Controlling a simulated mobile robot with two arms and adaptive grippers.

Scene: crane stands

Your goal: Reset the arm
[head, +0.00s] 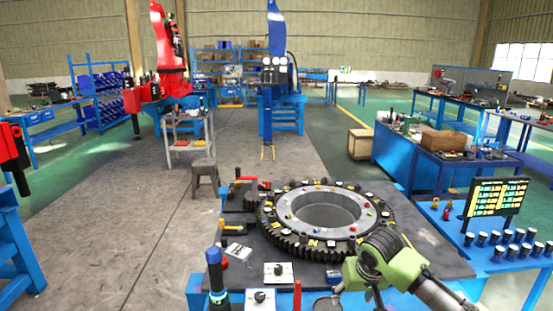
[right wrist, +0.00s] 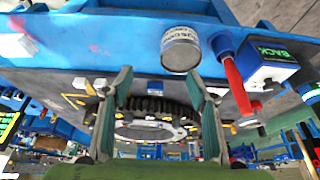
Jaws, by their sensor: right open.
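My right gripper (right wrist: 157,80) is open and empty in the right wrist view, its two grey-green fingers spread apart. Its green and dark wrist (head: 385,265) reaches in from the lower right in the head view, over the near right corner of the worktable; the fingertips are not clear there. A large dark ring gear (head: 285,245) with a grey inner ring lies on the table, and it also shows between and beyond the fingers in the right wrist view (right wrist: 155,105). Nothing is between the fingers. My left gripper is not in view.
Along the near table edge stand a blue-capped post (head: 214,265), a small knob box (head: 279,272) and a red lever (head: 297,296). A screen (head: 497,198) and several dark cups stand at right. A stool (head: 205,176) stands behind; the grey floor at left is clear.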

